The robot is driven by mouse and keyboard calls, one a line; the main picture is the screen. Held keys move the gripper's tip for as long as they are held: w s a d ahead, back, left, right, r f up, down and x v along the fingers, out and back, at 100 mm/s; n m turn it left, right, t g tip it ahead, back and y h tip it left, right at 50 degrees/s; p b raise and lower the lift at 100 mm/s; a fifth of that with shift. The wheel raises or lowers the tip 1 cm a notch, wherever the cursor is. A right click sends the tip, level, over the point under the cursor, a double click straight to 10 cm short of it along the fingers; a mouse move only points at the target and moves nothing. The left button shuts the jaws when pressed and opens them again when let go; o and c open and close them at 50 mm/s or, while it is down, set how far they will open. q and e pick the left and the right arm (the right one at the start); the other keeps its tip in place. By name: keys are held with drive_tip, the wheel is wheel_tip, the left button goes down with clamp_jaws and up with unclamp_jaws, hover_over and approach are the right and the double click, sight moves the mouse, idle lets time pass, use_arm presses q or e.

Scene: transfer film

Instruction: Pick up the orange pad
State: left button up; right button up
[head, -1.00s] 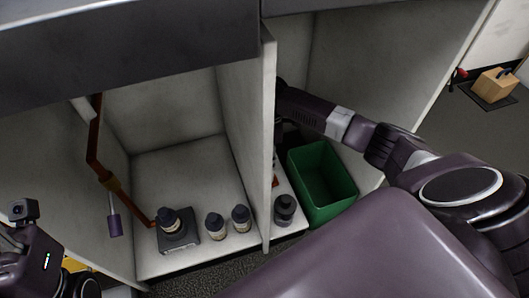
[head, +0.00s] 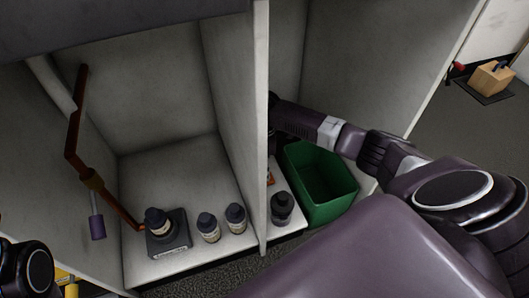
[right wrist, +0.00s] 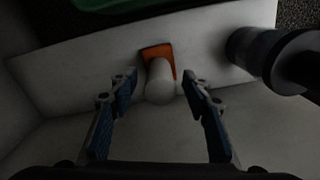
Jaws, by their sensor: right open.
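The orange pad (right wrist: 155,51) lies on the pale cabinet floor in the right wrist view. A white, round-topped object (right wrist: 160,82) is over the pad and covers its middle. I cannot tell whether it rests on the pad. Only a small orange sliver (head: 270,178) shows in the head view, beside the partition. My right gripper (right wrist: 159,78) is open, with blue-padded fingers on either side of the white object, apart from it. In the head view the partition hides this gripper. My left gripper is out of view; only part of my left arm shows at the lower left.
A dark bottle (head: 282,208) stands close to the pad; it also shows in the right wrist view (right wrist: 262,50). A green bin (head: 348,190) is to its right. The white partition (head: 261,130) separates the left compartment, with several bottles (head: 209,229) and a brown pipe (head: 73,140).

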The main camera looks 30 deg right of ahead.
drive_tip(key=shift+c, duration=0.6)
clamp_jaws()
drive_tip(key=shift+r, duration=0.1)
